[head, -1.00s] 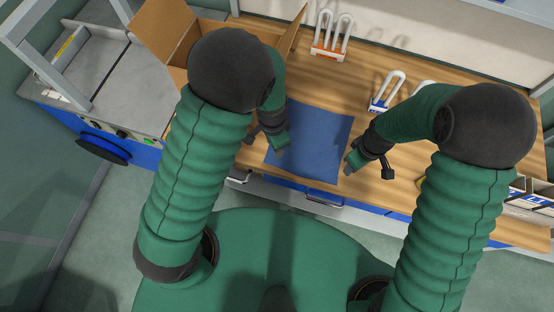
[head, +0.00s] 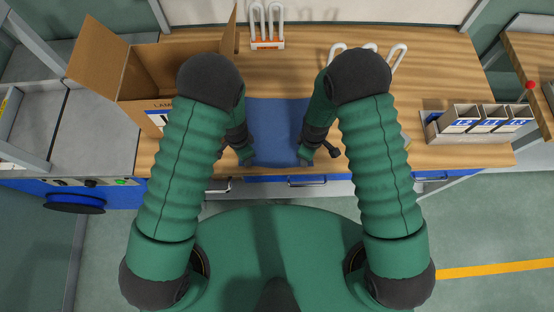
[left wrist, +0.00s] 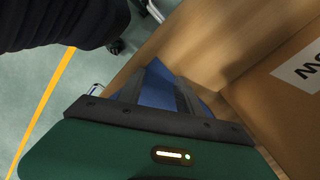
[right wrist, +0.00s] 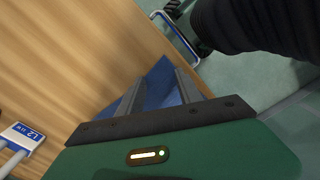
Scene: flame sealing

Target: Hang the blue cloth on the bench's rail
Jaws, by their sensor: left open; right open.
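The blue cloth (head: 275,132) lies flat on the wooden bench between my two grippers, its near edge at the bench's front. My left gripper (head: 246,158) is open at the cloth's near left corner. In the left wrist view, part of the cloth (left wrist: 158,88) shows between its fingers. My right gripper (head: 306,158) is open at the near right corner. In the right wrist view, the cloth (right wrist: 160,88) shows between its fingers. I cannot tell whether the fingers touch the cloth. A metal rail (head: 307,182) runs along the bench's blue front, below the top.
An open cardboard box (head: 150,75) stands on the bench at left. A rack with white U-shaped tubes (head: 267,30) is at the back, with more tubes (head: 395,55) to its right. A divided tray of small boxes (head: 475,125) is at right. The bench middle (head: 320,30) has free room.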

